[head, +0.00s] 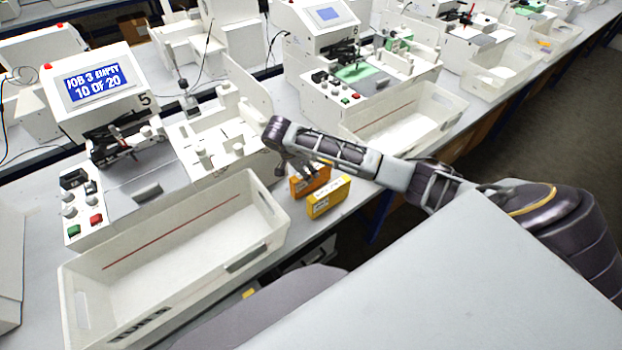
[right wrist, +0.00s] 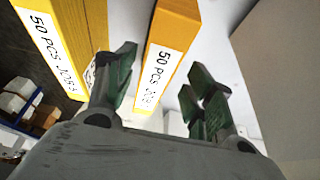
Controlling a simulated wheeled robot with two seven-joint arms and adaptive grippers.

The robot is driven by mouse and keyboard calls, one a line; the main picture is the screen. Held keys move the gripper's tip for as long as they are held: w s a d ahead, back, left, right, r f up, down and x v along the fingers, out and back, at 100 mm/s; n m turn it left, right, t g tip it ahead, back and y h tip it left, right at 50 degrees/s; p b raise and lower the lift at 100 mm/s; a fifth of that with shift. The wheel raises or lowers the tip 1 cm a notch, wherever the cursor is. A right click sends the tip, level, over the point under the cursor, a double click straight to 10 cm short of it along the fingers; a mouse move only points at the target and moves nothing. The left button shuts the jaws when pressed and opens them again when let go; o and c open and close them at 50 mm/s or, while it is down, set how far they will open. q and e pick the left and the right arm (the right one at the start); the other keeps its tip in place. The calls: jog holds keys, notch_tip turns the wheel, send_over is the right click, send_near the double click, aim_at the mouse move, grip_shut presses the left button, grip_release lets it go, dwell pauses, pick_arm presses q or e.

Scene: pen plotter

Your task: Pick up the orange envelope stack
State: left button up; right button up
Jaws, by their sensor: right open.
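The orange envelope stack (head: 309,183) stands on the bench to the right of the white tray, with the yellow stack (head: 328,198) close in front of it. My right gripper (head: 298,164) is over the orange stack from above and partly hides it. In the right wrist view, the open right gripper (right wrist: 163,72) has one finger on each side of the orange stack (right wrist: 168,50). A gap shows between the stack and the right-hand finger. The yellow stack (right wrist: 55,45) is outside the left-hand finger. My left gripper is not in view.
An empty white tray (head: 262,196) with a red line inside stands left of the stacks. Behind it is a plotter (head: 100,92) whose screen reads "JOB 3 EMPTY 10 OF 20". Another white tray (head: 440,105) stands behind my right arm. The bench edge is close by the stacks.

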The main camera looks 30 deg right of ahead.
dwell(0.3)
jog(key=shift+s+p+x, duration=0.15)
jog(key=shift+p+x, duration=0.05)
jog(key=shift+x, duration=1.1)
jog(key=shift+s+p+x, duration=0.15)
jog(key=shift+x, duration=1.1)
grip_shut()
